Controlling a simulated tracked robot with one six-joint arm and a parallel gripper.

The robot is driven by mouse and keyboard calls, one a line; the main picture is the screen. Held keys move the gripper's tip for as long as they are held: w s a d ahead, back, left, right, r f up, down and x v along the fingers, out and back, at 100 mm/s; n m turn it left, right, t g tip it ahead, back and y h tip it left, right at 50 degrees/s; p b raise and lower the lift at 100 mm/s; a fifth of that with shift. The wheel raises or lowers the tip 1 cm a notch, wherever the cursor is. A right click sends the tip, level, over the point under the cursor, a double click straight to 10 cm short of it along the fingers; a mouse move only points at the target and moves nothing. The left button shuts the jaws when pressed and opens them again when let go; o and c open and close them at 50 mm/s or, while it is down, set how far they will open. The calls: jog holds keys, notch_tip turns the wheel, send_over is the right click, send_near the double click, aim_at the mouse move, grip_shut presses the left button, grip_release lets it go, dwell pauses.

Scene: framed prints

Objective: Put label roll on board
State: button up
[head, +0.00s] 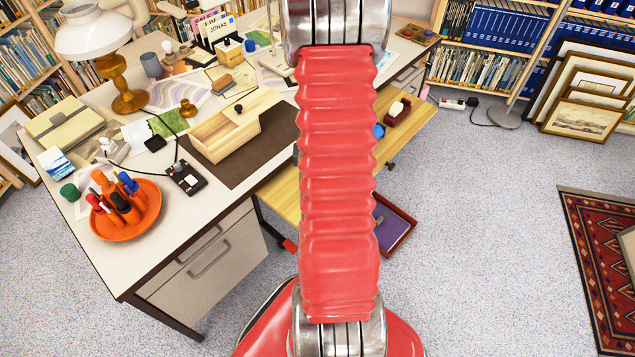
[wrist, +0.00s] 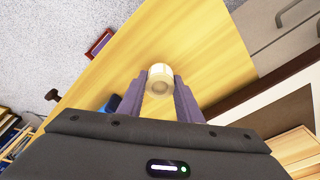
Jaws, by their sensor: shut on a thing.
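The label roll (wrist: 160,80), a small pale roll, is held between the two grey-purple fingers of my gripper (wrist: 161,88) in the wrist view. The board appears to be the light yellow wooden pull-out (head: 408,130) beside the desk; it also fills much of the wrist view (wrist: 205,45). The roll shows in front of the board's bare wood; I cannot tell whether it touches it. In the head view my red arm hides the gripper, the roll and the middle of the board.
A brown knob (head: 392,166) sits on the board's edge, and a blue object (head: 379,131) is near it. A dark red tray (head: 402,240) is below. A wooden box (head: 215,135) and an orange dish (head: 133,232) with pens stand on the desk (head: 75,260).

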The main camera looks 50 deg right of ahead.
jog(key=shift+f, duration=1)
jog(key=shift+f, duration=0.1)
jog(key=o, duration=1)
jog(key=shift+s+a+r, duration=0.15)
jog(key=shift+a+r, duration=0.05)
jog(key=shift+r, duration=1.85)
jog(key=shift+s+a+r, duration=0.1)
jog(key=shift+a+r, duration=0.1)
jog(key=shift+r, duration=1.8)
jog(key=shift+s+a+r, duration=0.15)
jog(key=shift+a+r, duration=0.05)
jog(key=shift+r, duration=1.85)
